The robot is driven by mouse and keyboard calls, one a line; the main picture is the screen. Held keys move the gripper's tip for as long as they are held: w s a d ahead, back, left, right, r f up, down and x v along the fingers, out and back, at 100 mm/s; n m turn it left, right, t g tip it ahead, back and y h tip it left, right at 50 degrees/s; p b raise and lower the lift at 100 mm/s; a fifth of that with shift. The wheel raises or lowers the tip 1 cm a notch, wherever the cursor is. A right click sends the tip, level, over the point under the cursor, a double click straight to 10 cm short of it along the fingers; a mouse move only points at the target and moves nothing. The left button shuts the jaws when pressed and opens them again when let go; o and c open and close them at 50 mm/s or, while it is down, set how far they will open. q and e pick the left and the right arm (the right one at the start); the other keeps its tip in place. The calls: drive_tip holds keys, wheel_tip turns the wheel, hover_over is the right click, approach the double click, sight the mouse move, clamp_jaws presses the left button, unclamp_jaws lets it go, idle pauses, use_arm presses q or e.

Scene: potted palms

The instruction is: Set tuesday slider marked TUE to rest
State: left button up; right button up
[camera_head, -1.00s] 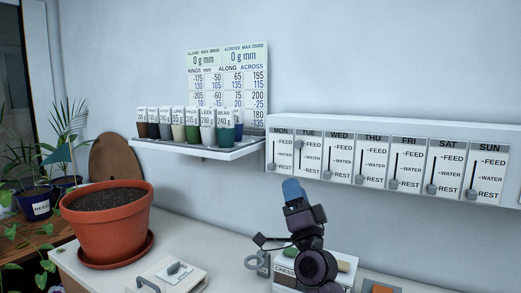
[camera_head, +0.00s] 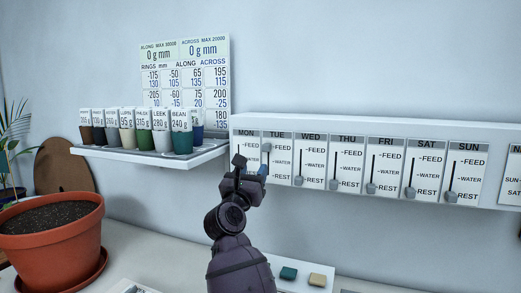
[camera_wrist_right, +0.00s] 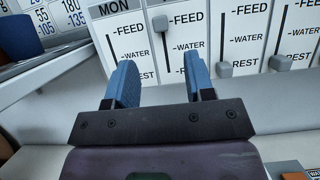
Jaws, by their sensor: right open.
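The tuesday slider (camera_head: 265,147) is a small grey knob at the FEED mark, at the top of its slot on the white TUE panel (camera_head: 281,171). In the wrist view the tuesday slider (camera_wrist_right: 160,23) is also beside FEED, beyond the gap between my fingers. My right gripper (camera_head: 252,169) is in front of the lower MON and TUE panels. Its blue fingers (camera_wrist_right: 158,80) are open and empty, apart from the knob and below it. The gripper hides the lower TUE slot in the head view. My left gripper is not in view.
The WED slider (camera_head: 298,181) and those to its right sit at REST. The MON slider is hidden. A shelf (camera_head: 150,157) with labelled cups juts out at left. A terracotta pot (camera_head: 45,245) stands on the counter.

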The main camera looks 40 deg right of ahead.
sight(265, 149)
drive_tip(key=p+x, duration=0.1)
drive_tip(key=x, duration=0.9)
drive_tip(key=shift+w+d, duration=0.1)
drive_tip(key=shift+c, duration=0.5)
drive_tip(key=shift+f, duration=0.1)
clamp_jaws()
